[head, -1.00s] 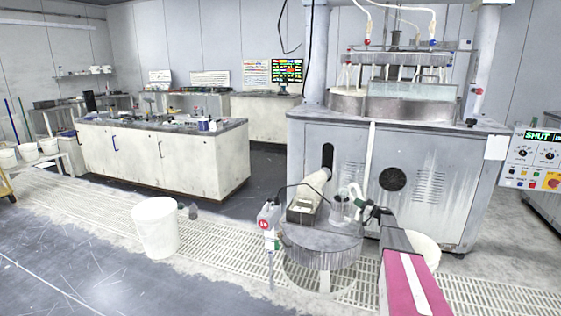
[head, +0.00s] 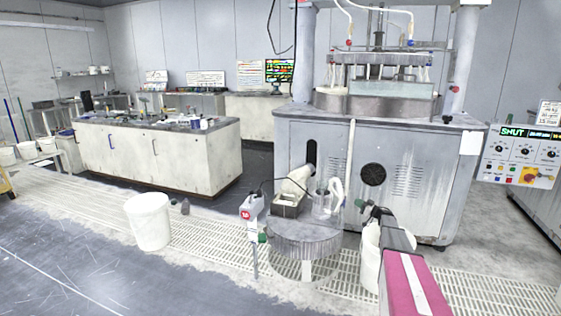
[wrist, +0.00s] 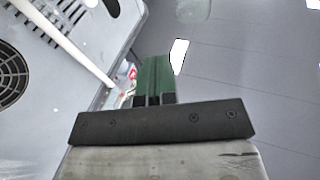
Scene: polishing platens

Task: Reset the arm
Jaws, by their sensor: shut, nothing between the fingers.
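My gripper (head: 367,206) shows in the head view at the end of my arm, in front of the grey machine. Its green fingers are shut with nothing between them. They also show in the wrist view (wrist: 153,80), pressed together above the dark gripper body. The gripper is in the air, to the right of a clear jug (head: 323,204) with a white handle, and apart from it in the picture. The jug stands on a round ribbed pedestal (head: 305,240).
A grey machine (head: 430,190) with a tank on top stands behind my gripper. A control panel (head: 520,155) reading SHUT is at right. Open floor lies front left.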

